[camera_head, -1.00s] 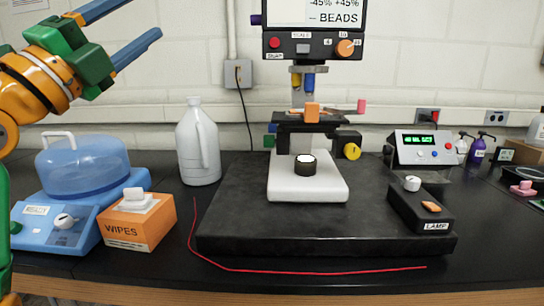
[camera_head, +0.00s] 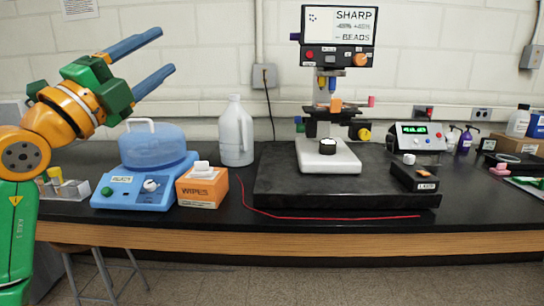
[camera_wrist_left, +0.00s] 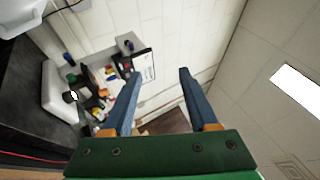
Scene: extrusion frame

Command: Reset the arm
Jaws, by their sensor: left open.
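My left gripper (camera_head: 150,62) is raised at the upper left of the head view, in front of the wall and above the blue machine. Its two blue fingers are spread apart with nothing between them. In the left wrist view the same open fingers (camera_wrist_left: 160,100) show, empty, with wall and ceiling beyond. My left arm comes in from the left edge in orange and green. My right gripper is not in view.
A microscope (camera_head: 328,150) stands on a black slab (camera_head: 290,190). Left of it are a white jug (camera_head: 236,135), a wipes box (camera_head: 203,190) and a blue machine with a domed lid (camera_head: 150,150). A lamp box (camera_head: 414,177) sits on the slab. A red cord (camera_head: 320,217) lies along the front.

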